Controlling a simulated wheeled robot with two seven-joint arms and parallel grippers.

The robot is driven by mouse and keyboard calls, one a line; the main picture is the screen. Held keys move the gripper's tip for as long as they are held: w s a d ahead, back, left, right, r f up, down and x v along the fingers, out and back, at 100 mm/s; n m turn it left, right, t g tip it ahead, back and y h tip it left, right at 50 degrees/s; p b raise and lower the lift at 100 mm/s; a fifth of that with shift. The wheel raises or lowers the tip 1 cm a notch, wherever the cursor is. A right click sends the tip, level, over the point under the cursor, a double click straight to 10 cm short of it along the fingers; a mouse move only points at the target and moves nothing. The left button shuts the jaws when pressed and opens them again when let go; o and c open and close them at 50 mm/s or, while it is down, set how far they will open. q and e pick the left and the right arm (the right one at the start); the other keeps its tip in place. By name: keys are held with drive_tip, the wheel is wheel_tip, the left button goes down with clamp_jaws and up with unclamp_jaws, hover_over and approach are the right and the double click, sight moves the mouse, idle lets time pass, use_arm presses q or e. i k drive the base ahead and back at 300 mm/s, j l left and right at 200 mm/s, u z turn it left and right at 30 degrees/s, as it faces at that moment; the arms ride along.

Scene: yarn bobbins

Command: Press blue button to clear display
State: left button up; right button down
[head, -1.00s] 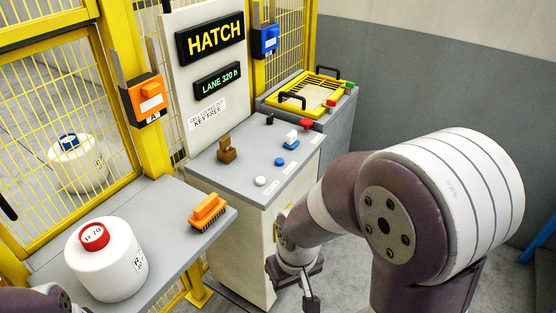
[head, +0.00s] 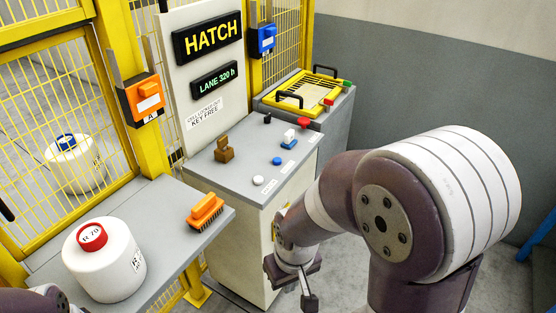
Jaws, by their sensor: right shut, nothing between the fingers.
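The black display (head: 214,82) on the white panel reads "LANE 320 h", below a larger "HATCH" sign (head: 208,39). My right gripper (head: 308,302) is shut and empty, low in front of the cabinet's right side, below its top and apart from the buttons. My left gripper is not in view; only a bit of my left arm shows at the bottom left corner.
A white bobbin (head: 104,265) with a red cap and an orange brush (head: 205,211) stand on the grey shelf at left. A brown block (head: 223,150) stands on the cabinet. A yellow tray (head: 302,92) is behind. Yellow mesh fencing closes the left side.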

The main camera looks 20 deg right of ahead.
sight(277, 161)
drive_tip(key=i+l+z, duration=0.15)
drive_tip(key=i+l, duration=0.2)
drive_tip(key=i, duration=0.15)
drive_tip(key=i+l+u, duration=0.25)
drive_tip(key=i+l, duration=0.15)
drive_tip(key=i+l+u, duration=0.3)
drive_tip(key=i+l, duration=0.05)
drive_tip(key=l, duration=0.1)
